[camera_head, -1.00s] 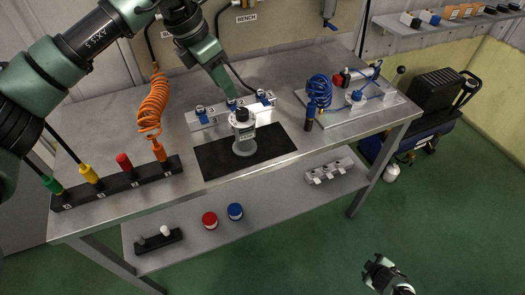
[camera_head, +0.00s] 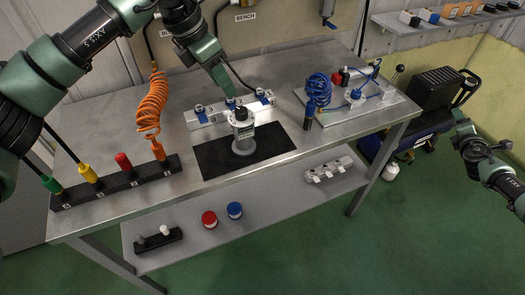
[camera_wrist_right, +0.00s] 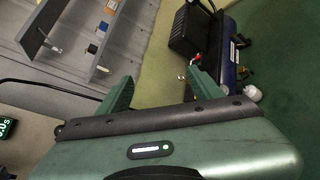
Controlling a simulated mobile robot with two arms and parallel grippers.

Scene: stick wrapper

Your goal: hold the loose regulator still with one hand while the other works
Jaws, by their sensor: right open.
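The regulator (camera_head: 244,134), a grey-white cylinder with a dark top and a round foot, stands upright on the black mat (camera_head: 215,160) on the bench. My left gripper (camera_head: 231,98) points down from above, right at the back of the regulator's top. Its fingertips are small and partly hidden, so I cannot tell whether they grip or touch it. My right gripper (camera_head: 460,122) is at the far right, away from the bench. In the right wrist view its two fingers (camera_wrist_right: 158,88) are spread, with nothing between them.
An orange coiled hose (camera_head: 152,102) hangs to a black rack (camera_head: 118,183) with coloured plugs at left. A white block with blue fittings (camera_head: 203,117) is behind the mat. A board with a blue coil (camera_head: 318,90) is at right. A compressor (camera_head: 432,100) stands beside the bench.

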